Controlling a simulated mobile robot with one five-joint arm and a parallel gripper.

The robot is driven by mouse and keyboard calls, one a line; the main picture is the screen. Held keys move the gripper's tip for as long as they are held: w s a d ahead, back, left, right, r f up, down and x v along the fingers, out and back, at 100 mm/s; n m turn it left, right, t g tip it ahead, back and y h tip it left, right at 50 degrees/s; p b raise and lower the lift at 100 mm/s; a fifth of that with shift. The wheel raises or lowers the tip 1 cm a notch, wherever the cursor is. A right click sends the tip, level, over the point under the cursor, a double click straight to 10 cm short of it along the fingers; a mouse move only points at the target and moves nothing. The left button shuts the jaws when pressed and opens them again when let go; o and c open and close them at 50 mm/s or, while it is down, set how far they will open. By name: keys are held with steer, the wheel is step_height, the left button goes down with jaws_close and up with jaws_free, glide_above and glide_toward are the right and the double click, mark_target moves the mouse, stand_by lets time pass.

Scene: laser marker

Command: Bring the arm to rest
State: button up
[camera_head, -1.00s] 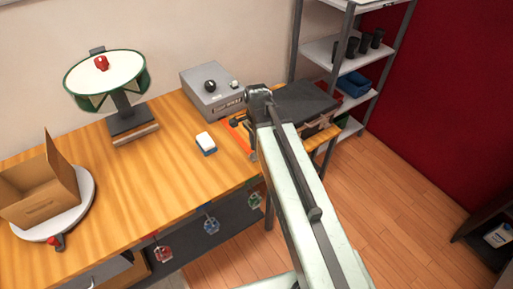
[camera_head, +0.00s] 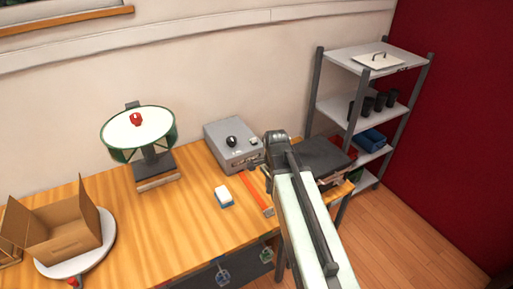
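My arm, a pale green link with a dark rod along it, reaches up from the lower right toward the right end of the wooden table (camera_head: 150,225). Its dark joint end shows beside a grey control box (camera_head: 232,145) with a black knob.
A blue and white block (camera_head: 224,196) and an orange strip (camera_head: 256,193) lie near the arm. A round drum-like stand (camera_head: 138,130) and an open cardboard box (camera_head: 62,232) on a white turntable (camera_head: 98,248) stand left. A metal shelf (camera_head: 375,65) stands at the right.

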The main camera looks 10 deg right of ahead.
steer(key=shift+f, duration=0.1)
steer(key=s+n, duration=0.1)
steer(key=n, duration=0.3)
steer(key=s+a+f+n+b, duration=0.1)
steer(key=n, duration=0.4)
steer(key=s+n+b, duration=0.1)
steer(key=n, duration=0.4)
steer(key=shift+s+a+f, duration=0.35)
steer(key=shift+a+f, duration=0.05)
stand_by(1.9)
